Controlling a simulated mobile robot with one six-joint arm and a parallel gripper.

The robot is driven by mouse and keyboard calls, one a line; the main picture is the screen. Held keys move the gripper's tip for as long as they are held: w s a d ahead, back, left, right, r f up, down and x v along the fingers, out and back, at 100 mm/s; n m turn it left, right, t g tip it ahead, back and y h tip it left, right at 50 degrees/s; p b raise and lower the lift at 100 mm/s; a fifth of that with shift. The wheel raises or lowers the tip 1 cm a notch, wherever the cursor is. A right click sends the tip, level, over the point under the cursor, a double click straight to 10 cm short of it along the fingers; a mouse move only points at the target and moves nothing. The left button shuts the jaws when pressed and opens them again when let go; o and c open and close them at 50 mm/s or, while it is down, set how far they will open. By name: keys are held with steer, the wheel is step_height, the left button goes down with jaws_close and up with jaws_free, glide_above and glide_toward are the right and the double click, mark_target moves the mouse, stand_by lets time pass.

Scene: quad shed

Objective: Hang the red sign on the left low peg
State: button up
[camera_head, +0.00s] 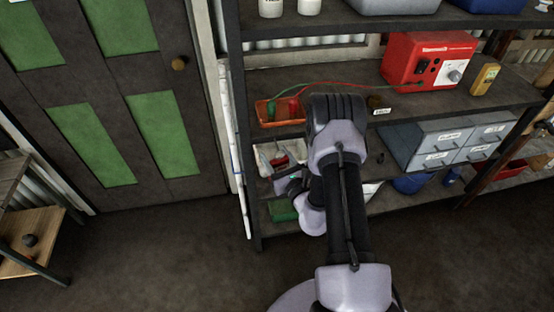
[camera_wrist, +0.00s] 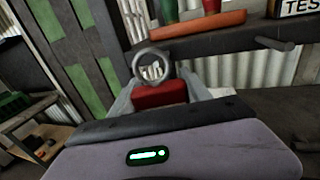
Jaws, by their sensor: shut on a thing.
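In the wrist view, my gripper (camera_wrist: 160,98) is shut on the red sign (camera_wrist: 160,93), with one grey finger on each side of it. A grey ring (camera_wrist: 139,64) stands up above the sign's red body, and pale wall shows through it. A grey peg (camera_wrist: 273,43) sticks out below the shelf edge, to the right of the ring and apart from it. In the head view, my gripper (camera_head: 290,181) is at the shelf's left side, partly hidden by my arm.
An orange tray (camera_head: 266,124) with red and green things sits on the shelf above my gripper. A red box (camera_head: 415,62) and grey drawers (camera_head: 437,143) stand to the right.

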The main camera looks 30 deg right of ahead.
steer(key=shift+w+d+f, duration=0.2)
steer(key=shift+w, duration=0.5)
steer(key=shift+w+d+f, duration=0.15)
steer(key=shift+w+f, duration=0.05)
steer(key=shift+w, duration=0.5)
steer(key=shift+w+d+f, duration=0.2)
steer(key=shift+w, duration=0.5)
steer(key=o, duration=1.5)
